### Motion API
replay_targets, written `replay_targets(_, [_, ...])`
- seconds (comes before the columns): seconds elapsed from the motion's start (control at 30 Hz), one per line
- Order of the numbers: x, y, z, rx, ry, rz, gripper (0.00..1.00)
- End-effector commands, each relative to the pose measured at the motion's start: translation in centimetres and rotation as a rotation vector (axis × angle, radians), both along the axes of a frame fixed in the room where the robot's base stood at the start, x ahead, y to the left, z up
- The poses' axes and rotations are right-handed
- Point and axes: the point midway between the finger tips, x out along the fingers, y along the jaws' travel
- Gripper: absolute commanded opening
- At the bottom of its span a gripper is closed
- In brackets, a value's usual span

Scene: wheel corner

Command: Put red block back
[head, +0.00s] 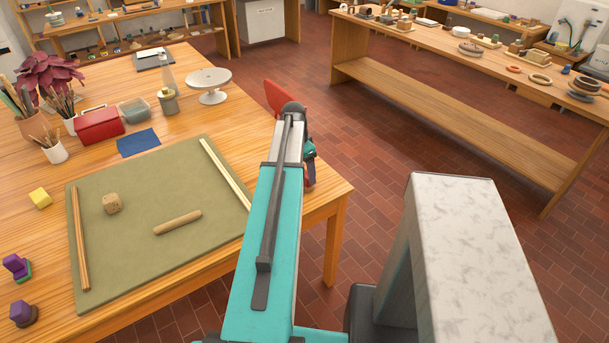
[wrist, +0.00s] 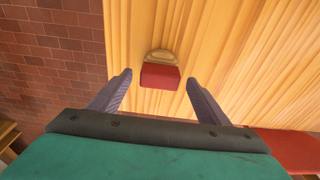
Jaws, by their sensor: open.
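The red block (wrist: 160,78) shows in the wrist view on a pale wooden surface, between and beyond my fingertips. A tan, rounded wooden piece (wrist: 162,54) is right behind it; I cannot tell whether they touch. My gripper (wrist: 157,84) is open, with one grey-purple finger on each side of the block's place in the picture and nothing held. In the head view my arm reaches past the table's right corner and mostly hides the gripper. I cannot make out the red block there.
A red box (head: 99,125) and a white turntable (head: 208,79) stand behind. A long bench (head: 440,45) is at right, with tiled floor between.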

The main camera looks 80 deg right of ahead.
Motion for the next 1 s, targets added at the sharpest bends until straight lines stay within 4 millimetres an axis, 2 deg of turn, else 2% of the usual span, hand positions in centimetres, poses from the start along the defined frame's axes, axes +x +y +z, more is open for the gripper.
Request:
replay_targets(0.8, [1.0, 1.1, 9.2, -0.001, 0.000, 0.000, 0.70])
replay_targets(1.0, [1.1, 1.2, 10.6, 0.000, 0.000, 0.000, 0.70])
